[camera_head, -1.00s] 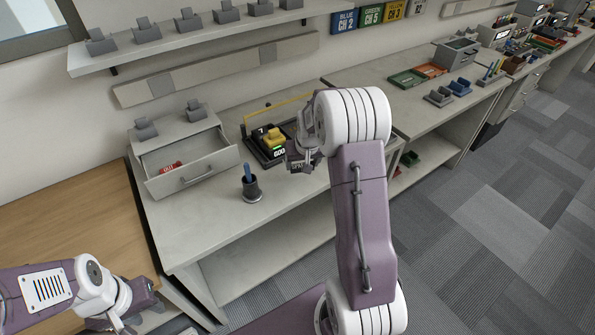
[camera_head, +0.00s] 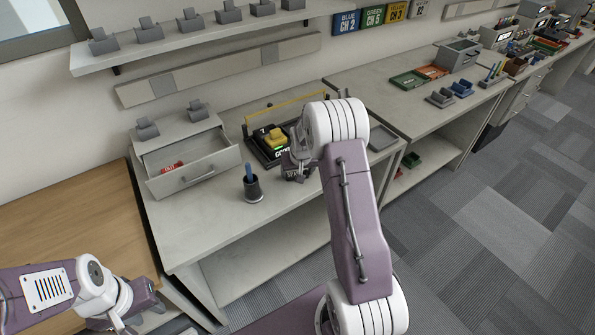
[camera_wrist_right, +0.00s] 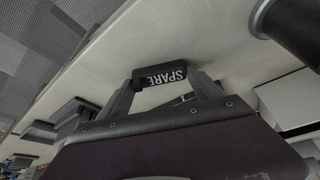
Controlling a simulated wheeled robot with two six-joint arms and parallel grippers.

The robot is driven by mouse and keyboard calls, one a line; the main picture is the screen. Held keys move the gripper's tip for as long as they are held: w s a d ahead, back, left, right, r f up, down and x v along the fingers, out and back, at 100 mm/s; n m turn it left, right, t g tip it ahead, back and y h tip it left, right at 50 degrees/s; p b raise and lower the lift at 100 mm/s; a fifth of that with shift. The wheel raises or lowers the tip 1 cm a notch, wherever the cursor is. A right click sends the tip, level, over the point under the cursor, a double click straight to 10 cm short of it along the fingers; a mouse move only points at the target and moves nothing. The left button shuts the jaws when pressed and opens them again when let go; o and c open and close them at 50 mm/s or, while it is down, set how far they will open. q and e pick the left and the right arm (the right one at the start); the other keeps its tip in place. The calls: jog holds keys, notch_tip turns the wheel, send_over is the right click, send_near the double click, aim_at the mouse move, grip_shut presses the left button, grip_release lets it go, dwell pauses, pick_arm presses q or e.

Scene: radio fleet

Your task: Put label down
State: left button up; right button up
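A black label with white "SPARE" lettering (camera_wrist_right: 160,76) is between the two fingertips of my right gripper (camera_wrist_right: 163,82), which is shut on it. The right wrist view shows it close over the pale worktop; whether it touches cannot be told. In the head view, my right gripper (camera_head: 294,172) is low over the worktop (camera_head: 215,226), right of the dark cup, partly hidden by my arm. My left gripper (camera_head: 115,324) is at the lower left, empty, with its fingers apart.
A dark cup with a blue pen (camera_head: 253,190) stands left of the right gripper. A small cabinet with an open drawer (camera_head: 198,175) holds red labels (camera_head: 172,166). A grey pad (camera_head: 382,138) lies to the right. The worktop's front is clear.

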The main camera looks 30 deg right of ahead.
jog(key=shift+o, duration=1.1)
jog(key=shift+r, duration=0.3)
jog(key=p+v, duration=0.1)
jog(key=v, duration=1.1)
jog(key=s+a+f+n+g+p, duration=0.1)
jog(key=s+a, duration=0.6)
jog(key=s, duration=0.3)
jog(key=s+a+f+n+g+y+p, duration=0.1)
jog(key=s+a+n+g, duration=0.1)
jog(key=s+a, duration=0.4)
jog(key=s, duration=0.4)
jog(key=shift+s+a+f+y, duration=0.2)
jog(key=shift+s+a+y, duration=0.1)
jog(key=shift+a, duration=0.1)
